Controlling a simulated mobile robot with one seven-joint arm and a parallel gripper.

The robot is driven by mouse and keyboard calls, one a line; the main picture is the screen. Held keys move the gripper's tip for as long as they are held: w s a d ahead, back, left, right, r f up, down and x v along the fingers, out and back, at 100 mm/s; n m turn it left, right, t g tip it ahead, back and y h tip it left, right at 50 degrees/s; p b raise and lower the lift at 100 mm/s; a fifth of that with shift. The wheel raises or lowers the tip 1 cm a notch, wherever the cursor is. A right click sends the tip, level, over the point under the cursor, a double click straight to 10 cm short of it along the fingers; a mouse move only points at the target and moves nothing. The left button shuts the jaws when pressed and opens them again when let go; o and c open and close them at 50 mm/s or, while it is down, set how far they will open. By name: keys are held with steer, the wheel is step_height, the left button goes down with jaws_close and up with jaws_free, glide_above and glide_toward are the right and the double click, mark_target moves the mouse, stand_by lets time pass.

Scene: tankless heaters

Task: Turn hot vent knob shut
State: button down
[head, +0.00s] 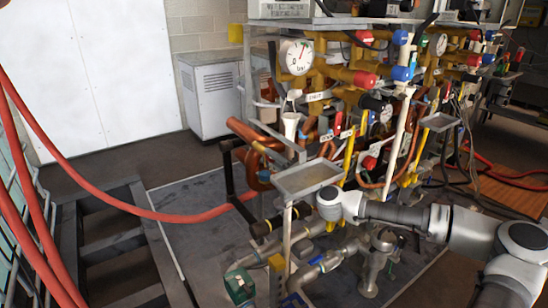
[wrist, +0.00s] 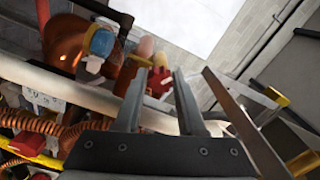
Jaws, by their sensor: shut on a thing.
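In the wrist view, my gripper (wrist: 160,76) has its two flat grey fingers on either side of a small red knob (wrist: 158,84) with a yellow part by it. The fingers are closed on this knob, which I take to be the hot vent knob; no label on it can be read. An orange-copper pipe end lies right behind it. In the head view, my arm reaches in from the lower right, and its fingers and the held knob are hidden behind the pipes and the metal tray (head: 308,177).
Close around the fingers are a copper pipe with a blue cap (wrist: 101,42) and a pale pipe (wrist: 75,95). The heater rack holds a pressure gauge (head: 297,57) and several red and blue knobs. A red hose (head: 120,205) crosses the left side.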

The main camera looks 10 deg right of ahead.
steer(key=shift+m+p, duration=1)
steer(key=shift+m, duration=2.8)
steer(key=c, duration=0.8)
jaws_free()
